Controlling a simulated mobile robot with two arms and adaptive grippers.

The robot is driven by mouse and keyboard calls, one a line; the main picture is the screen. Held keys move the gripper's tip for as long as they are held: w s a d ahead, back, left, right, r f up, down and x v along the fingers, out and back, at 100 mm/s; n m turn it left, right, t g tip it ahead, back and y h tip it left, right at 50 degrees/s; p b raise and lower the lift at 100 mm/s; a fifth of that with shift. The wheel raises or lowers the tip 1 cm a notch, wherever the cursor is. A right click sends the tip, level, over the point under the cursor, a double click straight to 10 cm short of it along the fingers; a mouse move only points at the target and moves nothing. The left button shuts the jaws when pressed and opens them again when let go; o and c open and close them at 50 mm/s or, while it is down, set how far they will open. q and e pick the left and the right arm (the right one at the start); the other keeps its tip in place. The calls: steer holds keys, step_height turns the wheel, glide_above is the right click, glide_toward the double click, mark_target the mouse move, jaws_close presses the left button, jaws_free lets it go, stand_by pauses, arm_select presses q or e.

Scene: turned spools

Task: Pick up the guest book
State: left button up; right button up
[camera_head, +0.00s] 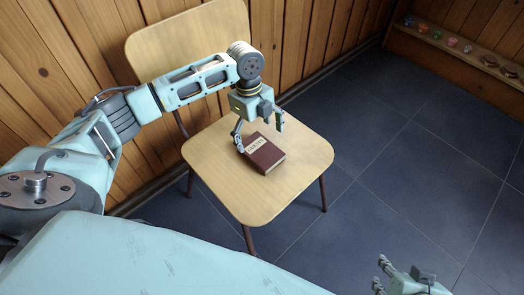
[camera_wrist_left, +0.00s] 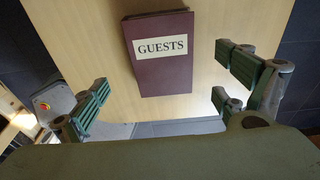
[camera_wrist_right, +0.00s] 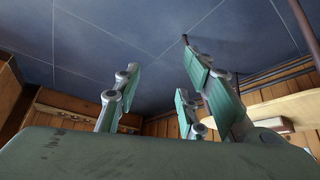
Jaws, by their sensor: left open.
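The guest book (camera_head: 264,153) is a dark maroon, closed book with a pale label. It lies flat on the seat of a wooden chair (camera_head: 252,205). In the left wrist view the book (camera_wrist_left: 160,75) shows its "GUESTS" label and lies ahead of the fingers, roughly between their lines. My left gripper (camera_head: 260,128) is open and empty, just above the book, with its fingers spread wider than the book; contact cannot be told. My right gripper (camera_head: 390,278) is at the bottom right of the head view, away from the chair. Its fingers (camera_wrist_right: 158,85) stand apart with nothing between them.
The chair's backrest rises behind my left arm, close to the wood-panelled wall (camera_head: 300,40). A wooden shelf (camera_head: 440,55) at the top right carries several small coloured objects. The dark tiled floor (camera_head: 400,170) right of the chair is clear.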

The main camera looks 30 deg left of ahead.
mark_target(261, 149)
arm_select(q)
steer(key=shift+d+f, duration=0.1)
steer(key=shift+f, duration=0.3)
steer(key=f, duration=0.1)
steer(key=f+b, duration=0.1)
steer(key=f, duration=0.1)
steer(key=f+b, duration=0.1)
steer(key=shift+d+f, duration=0.25)
steer(key=shift+d, duration=0.15)
steer(key=shift+f, duration=0.1)
arm_select(e)
steer(key=w+a+r+t+y, duration=0.1)
steer(key=w+a+r+t, duration=0.2)
steer(key=w+r+t, duration=0.3)
steer(key=w+r, duration=0.1)
steer(key=w, duration=0.2)
steer(key=shift+w+a+y, duration=0.2)
steer(key=shift+w+y, duration=0.05)
steer(key=shift+y, duration=0.05)
arm_select(q)
steer(key=shift+c, duration=0.2)
steer(key=c, duration=1.3)
steer(key=shift+c, duration=0.5)
steer(key=shift+r, duration=0.2)
arm_select(e)
steer(key=shift+f, duration=0.1)
